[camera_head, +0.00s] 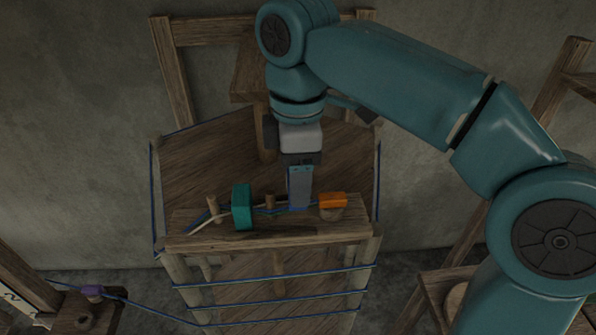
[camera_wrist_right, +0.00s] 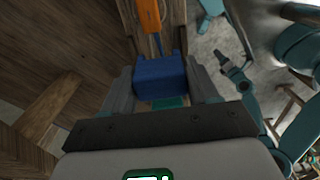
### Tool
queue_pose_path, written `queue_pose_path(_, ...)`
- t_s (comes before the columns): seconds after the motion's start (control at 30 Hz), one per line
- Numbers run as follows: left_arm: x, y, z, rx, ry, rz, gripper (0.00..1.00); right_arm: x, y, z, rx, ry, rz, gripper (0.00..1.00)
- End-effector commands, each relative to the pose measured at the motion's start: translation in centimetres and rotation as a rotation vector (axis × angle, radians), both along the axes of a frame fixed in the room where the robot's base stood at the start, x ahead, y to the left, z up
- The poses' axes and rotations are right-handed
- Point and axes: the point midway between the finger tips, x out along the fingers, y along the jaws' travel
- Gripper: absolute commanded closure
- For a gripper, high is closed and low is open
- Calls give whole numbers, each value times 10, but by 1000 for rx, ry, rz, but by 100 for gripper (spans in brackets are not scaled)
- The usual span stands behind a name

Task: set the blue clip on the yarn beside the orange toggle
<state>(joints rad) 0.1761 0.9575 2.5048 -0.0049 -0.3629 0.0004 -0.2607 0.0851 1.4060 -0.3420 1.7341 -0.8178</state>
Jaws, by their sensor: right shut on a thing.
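My right gripper (camera_head: 300,190) points down over the wooden beam at the top of the loom. It is shut on the blue clip (camera_wrist_right: 160,78), which sits between its fingers in the right wrist view. Blue yarn (camera_head: 264,211) runs along the beam past the pegs. I cannot tell whether the clip touches the yarn. My left gripper does not show.
A teal block (camera_head: 242,207) stands on the beam (camera_head: 270,237) left of the gripper, near a wooden peg (camera_head: 213,208). Blue yarn strands cross the loom's front. A purple piece (camera_head: 92,291) sits on a wooden stand at lower left. A wooden stool stands at lower right.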

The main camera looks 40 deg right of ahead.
Motion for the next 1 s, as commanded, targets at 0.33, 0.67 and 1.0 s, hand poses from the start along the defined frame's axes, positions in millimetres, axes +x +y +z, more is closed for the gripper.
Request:
queue_pose_path(0.33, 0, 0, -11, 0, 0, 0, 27, 1, -1, -15, 0, 0, 0, 70)
queue_pose_path(0.67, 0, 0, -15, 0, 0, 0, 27, 1, -1, -22, -1, 1, 0, 70)
queue_pose_path(1.0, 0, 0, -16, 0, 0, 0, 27, 1, -1, -23, 0, 0, 0, 70)
